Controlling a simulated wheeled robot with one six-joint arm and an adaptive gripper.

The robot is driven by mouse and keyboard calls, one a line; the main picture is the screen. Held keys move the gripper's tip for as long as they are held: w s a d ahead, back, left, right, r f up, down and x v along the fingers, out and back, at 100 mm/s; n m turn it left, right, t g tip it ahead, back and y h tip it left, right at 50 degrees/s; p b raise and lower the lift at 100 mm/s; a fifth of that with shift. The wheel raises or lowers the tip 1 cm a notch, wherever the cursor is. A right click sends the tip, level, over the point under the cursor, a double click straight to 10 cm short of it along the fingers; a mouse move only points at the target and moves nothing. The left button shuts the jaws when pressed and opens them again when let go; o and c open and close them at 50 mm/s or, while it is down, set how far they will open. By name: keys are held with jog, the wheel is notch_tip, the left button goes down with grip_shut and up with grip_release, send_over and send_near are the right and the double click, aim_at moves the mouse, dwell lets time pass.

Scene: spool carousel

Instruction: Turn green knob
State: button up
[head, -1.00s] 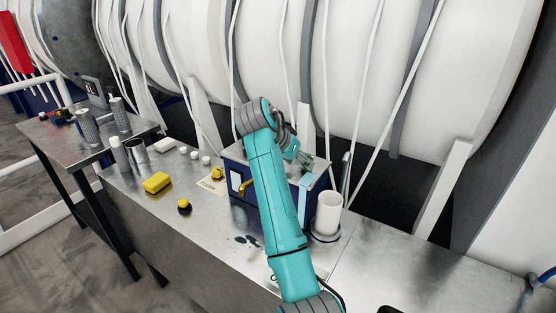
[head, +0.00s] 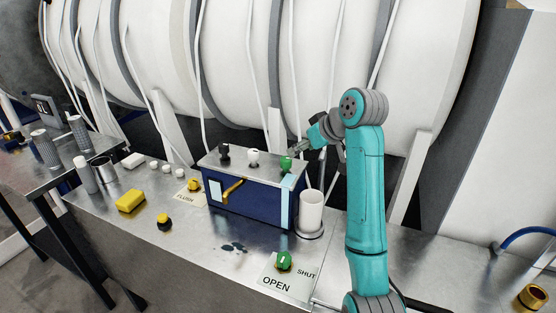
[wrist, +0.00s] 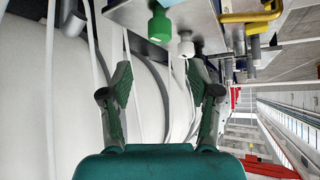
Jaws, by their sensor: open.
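A green knob (head: 284,261) with a pale mark on its top sits on a plate marked OPEN and SHUT (head: 303,283), flat on the metal bench. A second green knob (head: 286,163) stands on top of the blue box (head: 245,207), beside a white knob (head: 252,157) and a black one (head: 224,152). My gripper (head: 297,148) is just beyond the box's green knob. In the wrist view my gripper (wrist: 161,80) is open and empty; the box's green knob (wrist: 160,25) and white knob (wrist: 186,48) show beyond the fingertips, apart from them.
A white cup (head: 311,211) stands right of the box. A yellow handle (head: 232,190) sticks out of the box's front. A yellow block (head: 130,201) and a yellow-and-black knob (head: 164,222) are at the left. A large white drum (head: 300,70) stands behind.

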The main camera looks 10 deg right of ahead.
aim_at(286, 158)
jog(key=x, duration=1)
jog(key=shift+w, duration=0.1)
jog(key=c, duration=1.2)
jog(key=shift+o, duration=0.2)
jog(key=shift+a+f+m+h, duration=0.1)
jog(key=shift+a+m+h, duration=0.1)
jog(key=shift+m+h, duration=0.3)
jog(key=shift+d+m+t+h, duration=0.15)
jog(key=shift+m+t+h, duration=0.25)
jog(key=shift+m+h, duration=0.5)
jog(key=o, duration=1.2)
jog(key=shift+c, duration=0.2)
